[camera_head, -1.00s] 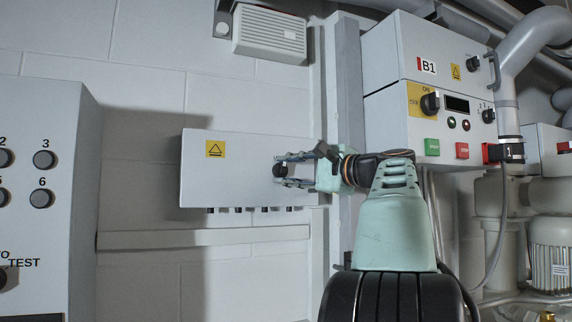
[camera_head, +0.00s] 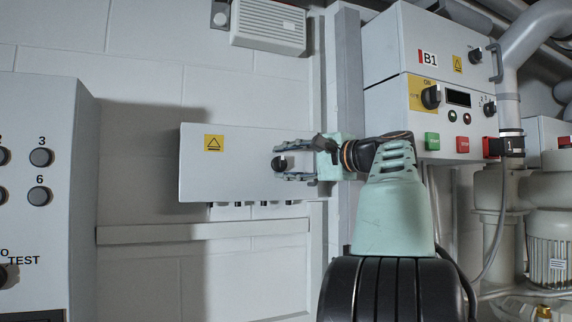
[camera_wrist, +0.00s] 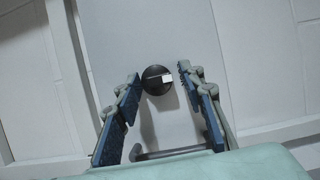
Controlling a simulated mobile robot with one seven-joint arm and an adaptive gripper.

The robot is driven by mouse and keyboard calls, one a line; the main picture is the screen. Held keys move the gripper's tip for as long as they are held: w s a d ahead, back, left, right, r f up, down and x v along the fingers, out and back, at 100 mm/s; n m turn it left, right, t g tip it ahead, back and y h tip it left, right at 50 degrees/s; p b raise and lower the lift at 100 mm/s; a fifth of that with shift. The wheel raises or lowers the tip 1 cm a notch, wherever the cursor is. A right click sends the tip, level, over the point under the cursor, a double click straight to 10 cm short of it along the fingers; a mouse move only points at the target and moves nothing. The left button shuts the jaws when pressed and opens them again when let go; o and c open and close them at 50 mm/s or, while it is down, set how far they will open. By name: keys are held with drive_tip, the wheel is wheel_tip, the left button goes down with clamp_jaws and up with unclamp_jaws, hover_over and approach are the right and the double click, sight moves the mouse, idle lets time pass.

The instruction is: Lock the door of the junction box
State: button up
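The junction box (camera_head: 235,180) is a pale grey box on the wall, with a yellow warning label on its front door. The door looks closed and flat. A round black lock knob (camera_head: 280,164) sits near its right edge; it also shows in the wrist view (camera_wrist: 153,85), with a white mark pointing right. My gripper (camera_head: 277,163) reaches in from the right, with one finger above the knob and one below. In the wrist view my gripper (camera_wrist: 160,72) is open, its fingertips on either side of the knob, with a narrow gap on each side. Contact is not clear.
A control cabinet labelled B1 (camera_head: 402,55) with knobs and buttons stands right of the box. A panel of numbered knobs (camera_head: 60,230) is at far left. A rail (camera_head: 200,232) runs below the box. A vertical post (camera_head: 348,90) stands behind my wrist.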

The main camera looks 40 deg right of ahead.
drive_tip(key=shift+o, duration=0.7)
drive_tip(key=shift+r, duration=0.25)
drive_tip(key=shift+f, duration=0.1)
drive_tip(key=shift+f, duration=0.1)
drive_tip(key=shift+s, duration=0.2)
drive_tip(key=s+d, duration=0.2)
drive_tip(key=s, duration=0.9)
drive_tip(key=shift+s, duration=0.3)
